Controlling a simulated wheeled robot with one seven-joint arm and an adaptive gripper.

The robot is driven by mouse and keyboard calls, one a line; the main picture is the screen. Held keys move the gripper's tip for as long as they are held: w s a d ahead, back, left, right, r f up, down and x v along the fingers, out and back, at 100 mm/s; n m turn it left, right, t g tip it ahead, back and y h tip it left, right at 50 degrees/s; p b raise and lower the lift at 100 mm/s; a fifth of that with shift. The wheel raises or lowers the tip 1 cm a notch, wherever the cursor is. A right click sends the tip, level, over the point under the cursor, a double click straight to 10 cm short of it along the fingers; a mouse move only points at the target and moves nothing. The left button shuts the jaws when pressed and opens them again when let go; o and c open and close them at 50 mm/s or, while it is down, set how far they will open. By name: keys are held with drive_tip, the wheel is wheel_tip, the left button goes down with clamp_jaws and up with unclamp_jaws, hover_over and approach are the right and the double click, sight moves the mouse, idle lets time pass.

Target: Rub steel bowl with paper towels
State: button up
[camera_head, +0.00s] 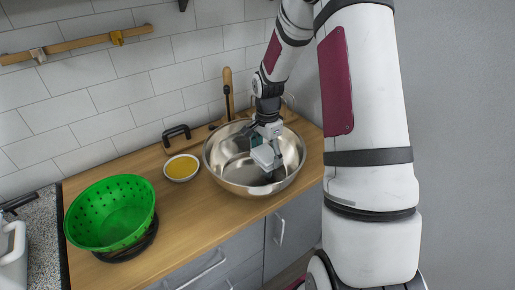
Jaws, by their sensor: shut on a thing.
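The steel bowl (222,166) is wide and shiny and stands upright on the wooden counter, right of centre in the head view. My gripper (267,145) reaches down from above into the bowl's opening. It is shut on a small pale, blocky thing, which I take to be the paper towels (264,157). The paper towels are inside the bowl's outline, close to its inner wall on the right. I cannot tell whether they touch the steel. My fingertips are small and partly hidden here.
A green colander (110,212) sits at the left on a dark round base. A small bowl with yellow contents (181,167) stands left of the steel bowl. The front counter strip is clear.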

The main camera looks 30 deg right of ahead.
drive_tip(key=b, duration=0.2)
hover_over(265, 176)
drive_tip(key=shift+d+f, duration=0.1)
drive_tip(key=shift+f, duration=2.75)
drive_tip(key=shift+f, duration=0.9)
drive_tip(key=shift+w+d+r+b, duration=0.1)
drive_tip(key=shift+d+b, duration=0.1)
drive_tip(key=shift+d, duration=0.7)
drive_tip(key=shift+w+d+b, duration=0.1)
drive_tip(key=shift+d+b, duration=0.05)
drive_tip(key=shift+d, duration=0.75)
drive_tip(key=shift+f, duration=0.2)
drive_tip(key=shift+s+a, duration=0.15)
drive_tip(key=shift+a, duration=0.8)
drive_tip(key=shift+s+a, duration=0.1)
drive_tip(key=shift+a, duration=0.8)
drive_tip(key=shift+f, duration=0.1)
